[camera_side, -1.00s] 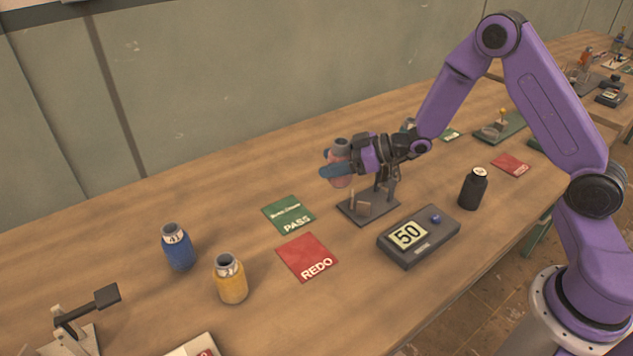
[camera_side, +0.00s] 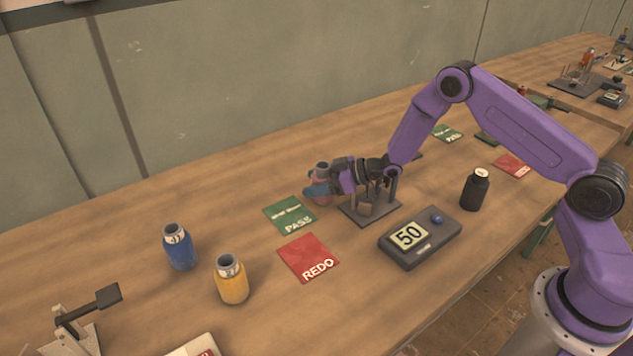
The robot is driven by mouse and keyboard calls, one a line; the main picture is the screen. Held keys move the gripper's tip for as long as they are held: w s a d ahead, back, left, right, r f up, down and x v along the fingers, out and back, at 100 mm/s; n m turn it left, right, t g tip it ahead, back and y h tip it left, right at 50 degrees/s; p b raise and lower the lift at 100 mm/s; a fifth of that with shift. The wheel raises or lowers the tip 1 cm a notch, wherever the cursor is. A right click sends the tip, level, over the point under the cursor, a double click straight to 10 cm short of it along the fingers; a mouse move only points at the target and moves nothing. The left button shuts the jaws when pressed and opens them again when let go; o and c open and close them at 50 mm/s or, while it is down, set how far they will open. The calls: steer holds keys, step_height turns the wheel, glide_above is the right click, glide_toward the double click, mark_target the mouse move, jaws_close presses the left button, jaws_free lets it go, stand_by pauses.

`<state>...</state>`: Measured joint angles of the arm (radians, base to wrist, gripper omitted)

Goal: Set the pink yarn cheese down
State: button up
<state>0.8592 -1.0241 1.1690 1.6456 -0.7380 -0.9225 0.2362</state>
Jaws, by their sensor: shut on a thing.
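The pink yarn cheese (camera_side: 321,170) is held between the blue fingers of my gripper (camera_side: 318,188). Only its grey top and a little of its pink side show; the fingers hide the rest. My gripper is shut on it, low over the table beside the far right corner of the green PASS card (camera_side: 290,215). I cannot tell whether the cheese touches the table. The red REDO card (camera_side: 308,258) lies nearer, bare.
A dark stand (camera_side: 369,210) is just right of my gripper, below my wrist. A grey box reading 50 (camera_side: 420,237), a black bottle (camera_side: 475,189), a blue yarn cheese (camera_side: 179,248) and a yellow one (camera_side: 231,280) stand on the table (camera_side: 130,260). Free room lies left of the PASS card.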

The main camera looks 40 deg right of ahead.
steer(key=shift+f, duration=0.15)
steer(key=o, duration=1.1)
